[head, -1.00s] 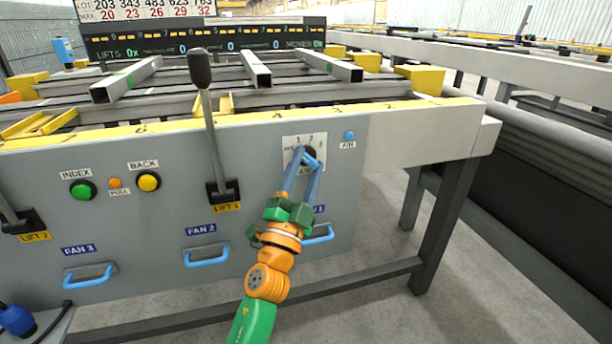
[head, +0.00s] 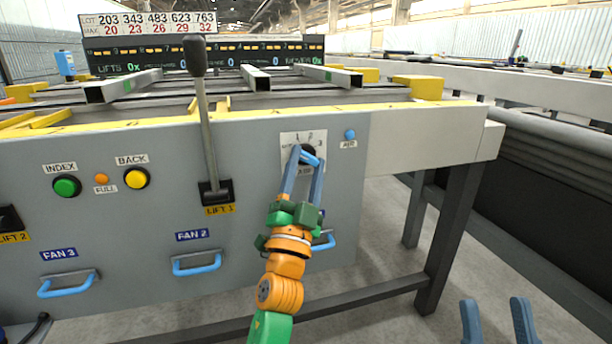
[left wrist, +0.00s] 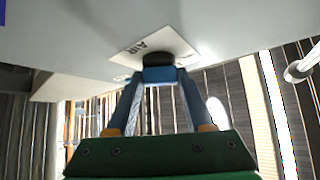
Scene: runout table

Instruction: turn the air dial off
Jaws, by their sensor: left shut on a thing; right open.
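The air dial (head: 309,149) is a dark round knob with a blue grip bar on a white plate (head: 289,138) on the grey panel. The plate shows 1, 2 and 3; a mark on its left is too small to read. My left gripper (head: 306,160) is shut on the dial's blue bar, its fingers reaching up from below. The left wrist view shows the blue bar (left wrist: 160,75) between the fingertips, with the black knob behind it. The fingers hide part of the dial, so its setting is unclear. My right gripper (head: 497,318) is open and empty at the bottom right.
A blue AIR lamp (head: 350,134) sits right of the plate. The LIFT 1 lever (head: 207,120) stands up to the left. Blue FAN handles (head: 197,264) line the panel below. Green and yellow buttons (head: 137,178) are at left. Floor is clear at right.

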